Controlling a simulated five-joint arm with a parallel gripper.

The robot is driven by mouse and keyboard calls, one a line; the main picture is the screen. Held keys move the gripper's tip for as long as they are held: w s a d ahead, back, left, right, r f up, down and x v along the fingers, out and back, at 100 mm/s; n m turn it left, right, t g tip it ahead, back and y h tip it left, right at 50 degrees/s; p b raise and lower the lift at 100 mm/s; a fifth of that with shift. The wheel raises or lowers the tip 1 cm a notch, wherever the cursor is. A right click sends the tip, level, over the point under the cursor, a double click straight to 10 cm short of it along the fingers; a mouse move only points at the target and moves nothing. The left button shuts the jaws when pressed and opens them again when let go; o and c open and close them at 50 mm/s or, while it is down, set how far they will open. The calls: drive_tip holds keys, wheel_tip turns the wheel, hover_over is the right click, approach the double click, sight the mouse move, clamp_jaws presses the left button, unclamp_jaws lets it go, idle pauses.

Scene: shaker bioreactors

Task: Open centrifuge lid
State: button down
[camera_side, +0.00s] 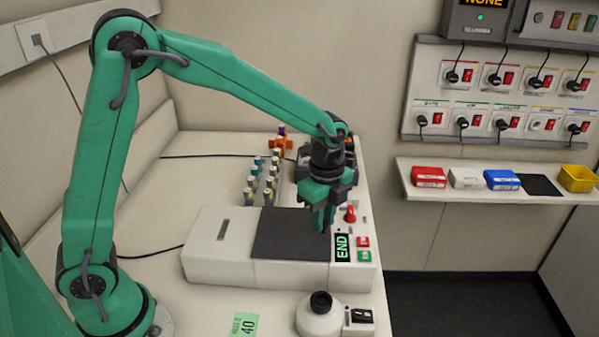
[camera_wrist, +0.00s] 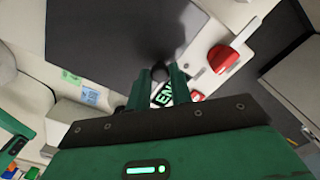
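The centrifuge (camera_side: 213,262) is a low white box on the bench with a flat dark grey lid (camera_side: 285,238), which lies closed. The lid also fills the upper left of the wrist view (camera_wrist: 105,45). A lit green END display (camera_side: 342,247) is on the box's right part. My gripper (camera_side: 323,228) points down over the lid's right edge, beside the display. In the wrist view my gripper's fingers (camera_wrist: 159,73) stand apart, with a small dark round knob at the tips. I cannot tell whether they touch it.
A red knob (camera_side: 350,214) and red and green buttons (camera_side: 363,249) sit near the display. A rack of vials (camera_side: 265,180) stands behind the box. A white round vessel with a black cap (camera_side: 320,315) and a green label "40" (camera_side: 244,326) are in front.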

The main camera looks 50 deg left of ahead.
drive_tip(key=shift+a, duration=0.1)
drive_tip(key=s+a, duration=1.1)
drive_tip(key=shift+s+r, duration=0.1)
drive_tip(key=shift+s, duration=0.05)
idle(0.3)
drive_tip(key=c, duration=1.3)
unclamp_jaws()
drive_tip(key=shift+o, duration=0.2)
wheel_tip(320, 180, up, 8)
